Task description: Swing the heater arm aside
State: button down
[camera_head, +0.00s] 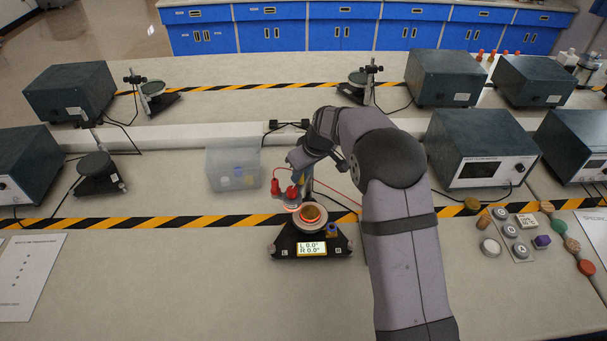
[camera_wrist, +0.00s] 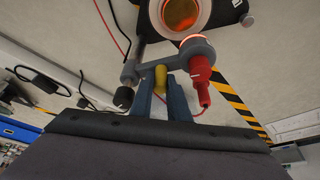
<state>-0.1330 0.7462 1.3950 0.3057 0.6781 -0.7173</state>
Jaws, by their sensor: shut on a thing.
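The heater arm shows in the wrist view as a grey bar (camera_wrist: 150,70) with a red heater body (camera_wrist: 200,80) and a glowing orange end. My gripper (camera_wrist: 162,88) is shut on a yellow peg (camera_wrist: 160,75) on this bar. In the head view my gripper (camera_head: 295,174) is low over the apparatus, its fingertips partly hidden. The red heater body (camera_head: 277,187) shows there, left of a pale round cup (camera_head: 310,225) with glowing orange contents. The cup (camera_wrist: 208,22) is also in the wrist view, with the glowing heater end close beside its rim.
The cup stands on a black base (camera_head: 285,243) with a lit display (camera_head: 312,249). A clear bin (camera_head: 233,168) stands behind left. A red wire runs behind the arm. Meter boxes (camera_head: 480,155) and small discs stand at right. Free bench lies at front left.

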jog(key=shift+w+a+m+t+h+b, duration=0.15)
jog(key=shift+w+a+m+h, duration=0.4)
jog(key=shift+m, duration=1)
jog(key=shift+w+a+m+t+h+b, duration=0.15)
jog(key=shift+w+a+m+h, duration=0.45)
jog(key=shift+m, duration=1)
jog(key=shift+w+a+m+t+h, duration=0.2)
jog(key=shift+w+a+m+h, duration=0.3)
jog(key=shift+m, duration=1.05)
jog(key=shift+w+d+r+m, duration=0.1)
jog(key=shift+w+r+m, duration=0.05)
jog(key=shift+w+m, duration=0.15)
jog(key=c, duration=2)
grip_release()
jog(key=shift+s, duration=0.1)
jog(key=shift+b+v, duration=1.45)
jog(key=shift+v, duration=2.15)
